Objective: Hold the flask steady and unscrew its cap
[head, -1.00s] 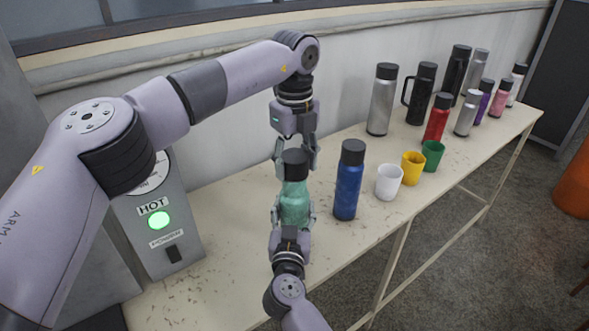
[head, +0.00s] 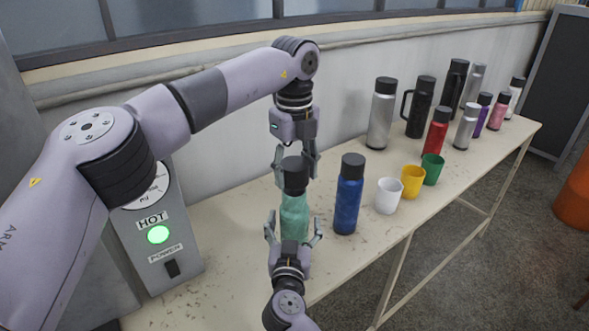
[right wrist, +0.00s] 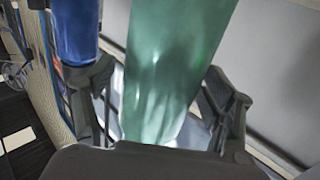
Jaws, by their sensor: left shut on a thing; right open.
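The green flask (head: 294,215) stands upright at the table's near side, with a black cap (head: 295,172) on top. My left gripper (head: 296,164) comes down from above and is shut on the cap, a finger on either side. My right gripper (head: 294,227) is low in front of the flask, fingers spread apart on either side of the body with gaps. In the right wrist view the green body (right wrist: 168,75) stands between the open fingers. The flask's base is hidden by my right gripper in the head view.
A blue flask (head: 348,200) stands close to the right. White (head: 389,196), yellow (head: 413,182) and green (head: 433,169) cups follow. Several other flasks line the table (head: 235,235) further back. A grey machine with a lit green button (head: 158,234) is at left.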

